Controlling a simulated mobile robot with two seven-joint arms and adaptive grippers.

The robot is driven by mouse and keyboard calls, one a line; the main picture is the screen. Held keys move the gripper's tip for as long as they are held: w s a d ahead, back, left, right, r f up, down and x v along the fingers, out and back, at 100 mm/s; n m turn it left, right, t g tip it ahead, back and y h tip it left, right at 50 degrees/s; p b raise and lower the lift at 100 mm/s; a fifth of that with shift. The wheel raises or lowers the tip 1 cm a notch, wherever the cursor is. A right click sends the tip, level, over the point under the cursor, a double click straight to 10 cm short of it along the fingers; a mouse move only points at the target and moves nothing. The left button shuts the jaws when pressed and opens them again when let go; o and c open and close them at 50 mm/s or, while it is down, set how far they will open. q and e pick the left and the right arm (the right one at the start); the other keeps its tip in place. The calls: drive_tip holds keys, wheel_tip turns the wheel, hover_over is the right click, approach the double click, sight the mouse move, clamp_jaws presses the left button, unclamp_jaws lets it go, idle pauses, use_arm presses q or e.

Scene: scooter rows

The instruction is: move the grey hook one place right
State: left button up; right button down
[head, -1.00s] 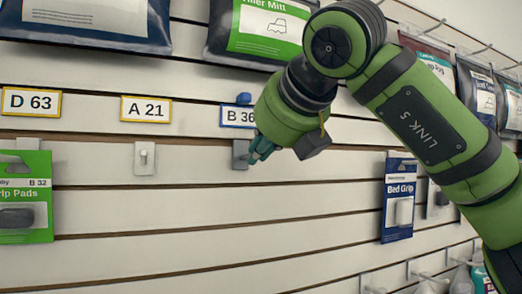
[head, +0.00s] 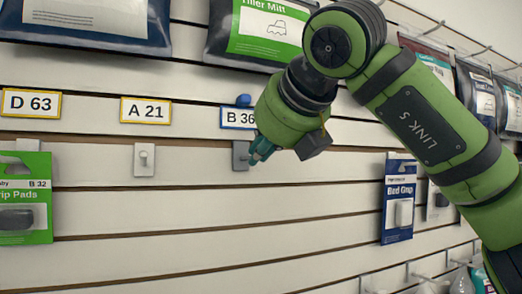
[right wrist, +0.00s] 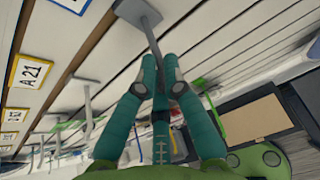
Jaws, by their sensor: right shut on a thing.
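The grey hook (head: 240,156) sits on the slatted wall just under the B 36 label (head: 237,117). In the right wrist view its grey plate (right wrist: 137,11) is at the top, and its rod runs down toward my fingers. My right gripper (head: 257,155) is at the hook from the right. It also shows in the right wrist view (right wrist: 161,82), with its fingers closed on the rod. The plate looks to be against the wall; any small gap cannot be told. My left gripper is not in view.
A pale hook (head: 144,159) is on the wall under the A 21 label (head: 146,109). A green pack (head: 25,218) hangs at far left, and a blue Bed Grip pack (head: 398,222) hangs at right. Large packs hang above. The wall below the grey hook is bare.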

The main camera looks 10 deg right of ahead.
drive_tip(key=shift+s+d+b, duration=0.2)
drive_tip(key=shift+s+b, duration=0.4)
drive_tip(key=shift+s, duration=0.4)
idle(0.8)
drive_tip(key=shift+s, duration=0.1)
drive_tip(key=shift+s, duration=0.35)
drive_tip(key=shift+s+d+r+b, duration=0.2)
drive_tip(key=shift+s+b, duration=0.25)
drive_tip(key=shift+s, duration=0.55)
drive_tip(key=shift+s+d+r+b, duration=0.1)
drive_tip(key=shift+s+d+b, duration=0.25)
drive_tip(key=shift+s, duration=0.6)
drive_tip(key=shift+f, duration=0.1)
drive_tip(key=w+d+p, duration=0.2)
drive_tip(key=w+d, duration=0.1)
drive_tip(key=d, duration=1.3)
drive_tip(key=shift+w+d+f, duration=0.15)
drive_tip(key=shift+d+f, duration=0.05)
drive_tip(key=shift+d, duration=0.05)
idle(1.0)
idle(0.4)
